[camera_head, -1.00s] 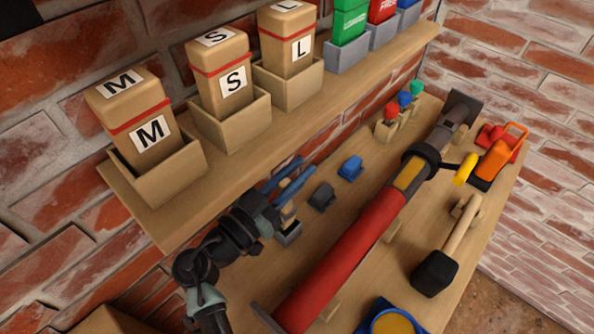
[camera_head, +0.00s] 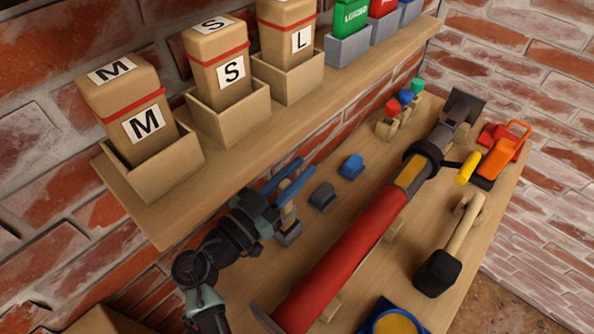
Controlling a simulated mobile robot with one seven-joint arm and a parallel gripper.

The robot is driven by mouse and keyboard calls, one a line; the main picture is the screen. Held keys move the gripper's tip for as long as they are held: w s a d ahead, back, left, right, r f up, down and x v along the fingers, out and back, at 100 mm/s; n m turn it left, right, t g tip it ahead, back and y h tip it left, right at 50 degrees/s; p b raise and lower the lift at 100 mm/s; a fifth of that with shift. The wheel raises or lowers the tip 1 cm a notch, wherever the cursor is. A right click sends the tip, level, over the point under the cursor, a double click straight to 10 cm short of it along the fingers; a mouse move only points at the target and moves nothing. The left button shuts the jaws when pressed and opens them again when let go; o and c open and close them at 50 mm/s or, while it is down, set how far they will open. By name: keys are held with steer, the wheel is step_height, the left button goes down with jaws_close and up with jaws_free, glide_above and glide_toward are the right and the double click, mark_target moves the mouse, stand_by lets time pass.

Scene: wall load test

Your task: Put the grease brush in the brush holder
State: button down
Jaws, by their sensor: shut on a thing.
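My gripper (camera_head: 286,180), with blue fingers, is above the bench at the left of the red tube. It is shut on the grease brush (camera_head: 287,214), of which a short wooden-coloured part shows beneath the fingers. A small grey piece (camera_head: 289,235), which looks like the brush holder, is directly below the wooden part. My wrist hides part of both. I cannot tell whether the brush is inside the holder or only above it.
A long red tube tool (camera_head: 345,250) lies along the bench to the right. A grey block (camera_head: 322,197) and a blue block (camera_head: 351,166) stand close by. The shelf (camera_head: 222,148) with boxes overhangs behind. A black-headed mallet (camera_head: 437,272) lies farther right.

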steer(key=shift+f+b, duration=1.35)
steer(key=shift+b, duration=0.6)
steer(key=shift+c, duration=0.6)
jaws_free()
step_height(320, 180, up, 8)
steer(key=p, duration=0.3)
steer(key=shift+p, duration=0.4)
stand_by(0.6)
